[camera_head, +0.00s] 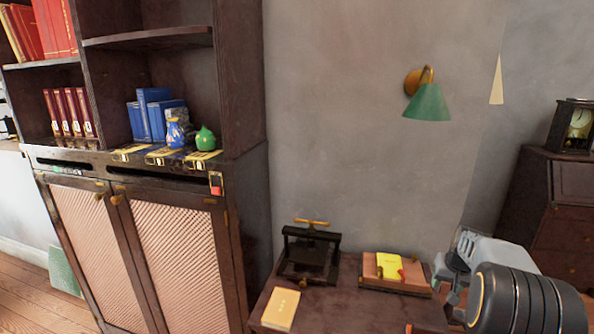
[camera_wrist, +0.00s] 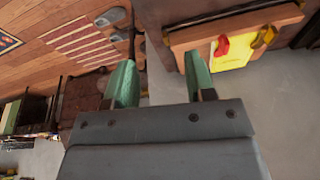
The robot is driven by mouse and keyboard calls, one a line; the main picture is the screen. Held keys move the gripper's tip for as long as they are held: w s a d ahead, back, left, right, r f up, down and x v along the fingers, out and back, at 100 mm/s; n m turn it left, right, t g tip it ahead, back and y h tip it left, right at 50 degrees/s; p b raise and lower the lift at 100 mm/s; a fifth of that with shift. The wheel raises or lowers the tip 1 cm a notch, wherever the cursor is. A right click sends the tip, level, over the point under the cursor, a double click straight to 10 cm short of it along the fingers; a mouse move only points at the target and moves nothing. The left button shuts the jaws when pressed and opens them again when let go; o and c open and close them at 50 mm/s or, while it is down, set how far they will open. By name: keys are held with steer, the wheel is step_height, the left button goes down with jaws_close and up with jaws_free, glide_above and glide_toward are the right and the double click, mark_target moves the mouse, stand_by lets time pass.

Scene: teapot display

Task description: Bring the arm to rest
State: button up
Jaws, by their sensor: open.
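My gripper (camera_wrist: 160,78) shows in the wrist view with its two green fingers spread apart and nothing between them. In the head view my gripper (camera_head: 452,278) is at the lower right, partly hidden by my own dark arm links, beside the right end of the small dark table (camera_head: 345,300). A green teapot (camera_head: 206,138) stands on the cabinet ledge, right of a blue and white vase (camera_head: 177,130).
A black press (camera_head: 309,256) and a wooden box (camera_head: 398,286) with a yellow item (camera_head: 389,265) stand on the table. A yellow book (camera_head: 281,309) lies at its front left. A green wall lamp (camera_head: 428,103) hangs above. A dark cabinet (camera_head: 562,195) carries a clock (camera_head: 576,124).

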steer(key=s+a+r+n+p, duration=0.2)
steer(key=s+a+r, duration=0.4)
steer(key=s+a, duration=0.5)
steer(key=s+a+r+n+p, duration=0.2)
steer(key=s+a+r+p, duration=0.3)
steer(key=s+a, duration=0.7)
steer(key=a+r, duration=0.2)
steer(key=a, duration=0.1)
steer(key=shift+s+t+y, duration=0.2)
steer(key=shift+t+y, duration=0.1)
steer(key=shift+o, duration=0.2)
